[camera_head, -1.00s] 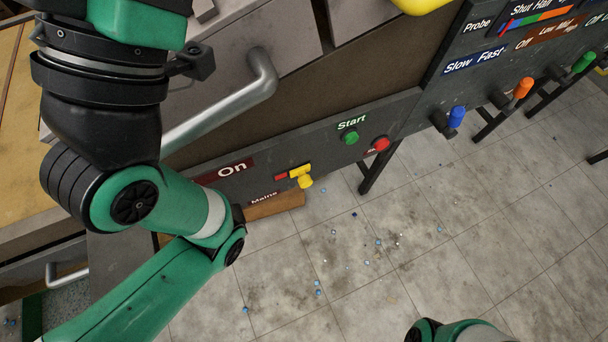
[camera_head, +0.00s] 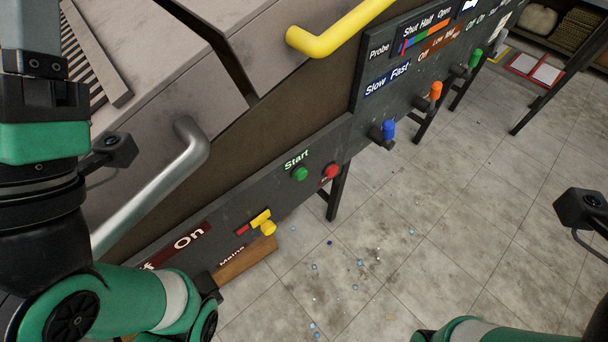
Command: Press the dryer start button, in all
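The green start button (camera_head: 300,174) sits on the dark lower panel of the machine, just under the white word "Start". A red button (camera_head: 331,171) is right beside it. My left arm comes in along the left edge, well left of the start button and apart from it; its fingertips are not in view. My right arm shows only as a link at the bottom edge and a dark part at the right edge; its fingertips are also out of view. Nothing covers the start button.
Blue (camera_head: 388,131), orange (camera_head: 435,91) and green (camera_head: 474,59) levers stick out at the right. A silver handle (camera_head: 155,190) and a yellow handle (camera_head: 345,29) protrude above.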

